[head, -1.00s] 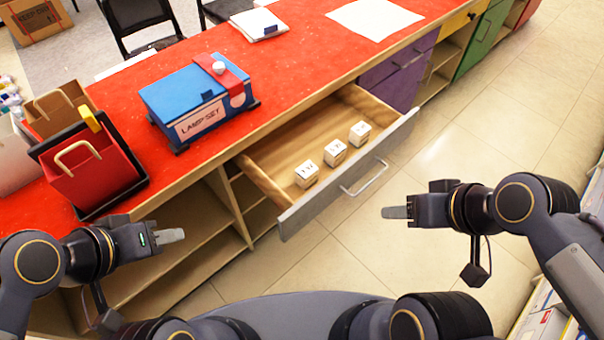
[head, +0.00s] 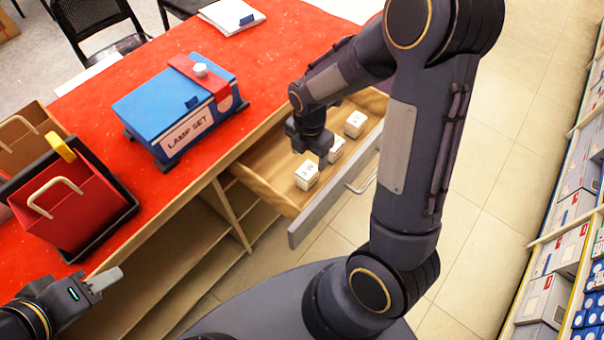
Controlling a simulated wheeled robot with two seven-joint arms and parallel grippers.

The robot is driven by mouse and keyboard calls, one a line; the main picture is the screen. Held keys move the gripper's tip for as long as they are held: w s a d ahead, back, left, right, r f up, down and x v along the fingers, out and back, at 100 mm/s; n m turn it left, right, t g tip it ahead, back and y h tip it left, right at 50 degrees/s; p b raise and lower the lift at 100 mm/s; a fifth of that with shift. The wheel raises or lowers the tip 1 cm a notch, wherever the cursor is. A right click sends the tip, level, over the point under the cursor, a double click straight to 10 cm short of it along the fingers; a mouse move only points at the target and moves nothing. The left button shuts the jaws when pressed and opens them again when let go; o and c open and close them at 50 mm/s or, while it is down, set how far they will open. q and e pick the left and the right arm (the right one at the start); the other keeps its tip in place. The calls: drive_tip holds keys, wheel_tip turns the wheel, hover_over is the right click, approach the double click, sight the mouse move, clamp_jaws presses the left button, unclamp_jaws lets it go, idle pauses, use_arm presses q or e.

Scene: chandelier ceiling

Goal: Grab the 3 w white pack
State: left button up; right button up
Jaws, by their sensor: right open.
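Three small white packs sit in a row in the open wooden drawer (head: 262,178): a near one (head: 307,176), a middle one (head: 336,149) and a far one (head: 355,123). The near pack has dark lettering on top, too small to read for certain. I cannot tell which is the 3 W pack. My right gripper (head: 322,163) points down over the drawer, close above the near and middle packs, and partly hides the middle one. It is open, with no pack in it. My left gripper (head: 106,283) is low at the left, away from the drawer; its jaw gap does not show clearly.
The red-topped counter (head: 95,100) carries a blue lamp set box (head: 170,105) and a red bin (head: 75,205). The drawer front (head: 325,200) has a metal handle. Shelves (head: 545,290) with boxes stand at the right. The tiled floor between is clear.

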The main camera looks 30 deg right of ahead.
sight(308, 170)
drive_tip(key=f, duration=0.5)
drive_tip(key=shift+w+f, duration=0.2)
drive_tip(key=shift+f, duration=0.15)
